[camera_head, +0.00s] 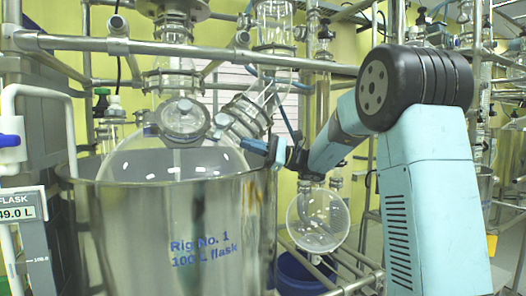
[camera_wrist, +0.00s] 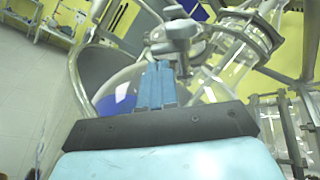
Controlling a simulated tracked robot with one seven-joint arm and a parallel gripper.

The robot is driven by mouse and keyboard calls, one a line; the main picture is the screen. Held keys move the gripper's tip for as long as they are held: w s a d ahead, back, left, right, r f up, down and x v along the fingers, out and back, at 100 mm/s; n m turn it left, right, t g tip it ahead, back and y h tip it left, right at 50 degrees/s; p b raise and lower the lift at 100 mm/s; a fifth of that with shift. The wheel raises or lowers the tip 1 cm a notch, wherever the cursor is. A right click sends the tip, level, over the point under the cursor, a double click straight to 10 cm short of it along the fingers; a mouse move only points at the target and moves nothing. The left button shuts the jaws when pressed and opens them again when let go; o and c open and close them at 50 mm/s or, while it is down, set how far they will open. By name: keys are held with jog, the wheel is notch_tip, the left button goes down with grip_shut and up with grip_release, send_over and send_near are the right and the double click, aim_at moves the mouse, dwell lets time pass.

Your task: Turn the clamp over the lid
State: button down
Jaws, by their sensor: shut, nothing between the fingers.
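The large glass flask (camera_head: 170,160) sits in a steel vessel in the head view. A round lid (camera_head: 184,118) closes a port on its front, with a metal clamp (camera_head: 222,121) at the lid's right side. My gripper (camera_head: 264,148) is right of this clamp, over the vessel's right rim. In the wrist view my gripper (camera_wrist: 157,68) has its blue fingers together and empty. A grey metal clamp with rounded knobs (camera_wrist: 180,32) lies just beyond the fingertips. I cannot tell whether they touch it. The lid is not clear in the wrist view.
The steel vessel (camera_head: 185,230) stands below my gripper. A horizontal metal rail (camera_head: 200,48) crosses above, and glass tubing (camera_head: 250,112) rises close behind the fingers. A round glass flask (camera_head: 318,218) hangs under my arm, above a blue bucket (camera_head: 300,275).

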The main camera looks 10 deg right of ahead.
aim_at(221, 127)
jog(key=shift+x, duration=2.75)
jog(key=shift+s+a+f, duration=0.15)
jog(key=shift+s+a, duration=0.05)
jog(key=shift+a, duration=0.05)
